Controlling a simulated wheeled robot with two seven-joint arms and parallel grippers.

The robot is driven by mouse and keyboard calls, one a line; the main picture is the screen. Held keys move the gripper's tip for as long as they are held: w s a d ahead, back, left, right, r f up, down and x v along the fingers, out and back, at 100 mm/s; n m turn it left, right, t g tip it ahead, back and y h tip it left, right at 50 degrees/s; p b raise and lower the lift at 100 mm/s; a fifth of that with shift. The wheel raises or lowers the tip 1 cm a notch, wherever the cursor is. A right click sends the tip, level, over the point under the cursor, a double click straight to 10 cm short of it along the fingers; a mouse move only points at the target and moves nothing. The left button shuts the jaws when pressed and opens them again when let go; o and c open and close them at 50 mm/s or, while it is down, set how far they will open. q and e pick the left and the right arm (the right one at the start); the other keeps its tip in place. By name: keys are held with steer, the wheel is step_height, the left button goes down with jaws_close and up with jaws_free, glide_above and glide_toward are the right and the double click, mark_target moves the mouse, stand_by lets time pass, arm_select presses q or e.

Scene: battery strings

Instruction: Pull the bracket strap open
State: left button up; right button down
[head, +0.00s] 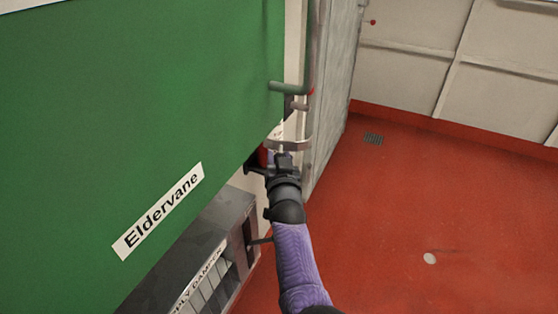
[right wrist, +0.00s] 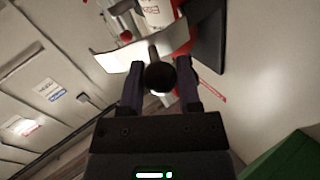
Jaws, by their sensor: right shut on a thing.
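The bracket strap (head: 292,146) is a curved pale metal band low on the wall past the green panel. It also shows in the right wrist view (right wrist: 114,60), with a dark round knob (right wrist: 160,77) on a short stem. My right gripper (head: 281,162) is at the strap, its two fingers (right wrist: 160,82) on either side of the knob and shut on it. A red object (head: 263,157) sits behind the strap, mostly hidden in the head view; its red side and white label show in the right wrist view (right wrist: 180,18). My left gripper is out of view.
A large green panel (head: 130,95) marked "Eldervane" fills the left. Below it is a grey box (head: 150,280) with slats. A green handle (head: 288,87) juts out above the strap. A grey wall edge (head: 335,90) stands close right. The red floor (head: 430,200) at right is clear.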

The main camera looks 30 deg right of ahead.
mark_target(279, 154)
steer(key=shift+c, duration=2.3)
jaws_free()
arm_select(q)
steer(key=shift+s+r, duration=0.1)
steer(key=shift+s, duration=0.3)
arm_select(e)
steer(key=shift+o, duration=0.8)
step_height(279, 154, up, 10)
steer(key=p, duration=0.6)
steer(key=shift+r, duration=0.1)
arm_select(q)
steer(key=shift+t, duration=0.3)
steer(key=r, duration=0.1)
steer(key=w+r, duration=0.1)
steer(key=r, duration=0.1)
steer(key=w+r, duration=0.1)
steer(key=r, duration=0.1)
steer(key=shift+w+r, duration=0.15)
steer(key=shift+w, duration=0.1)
arm_select(e)
steer(key=shift+w, duration=0.1)
steer(key=shift+c, duration=0.3)
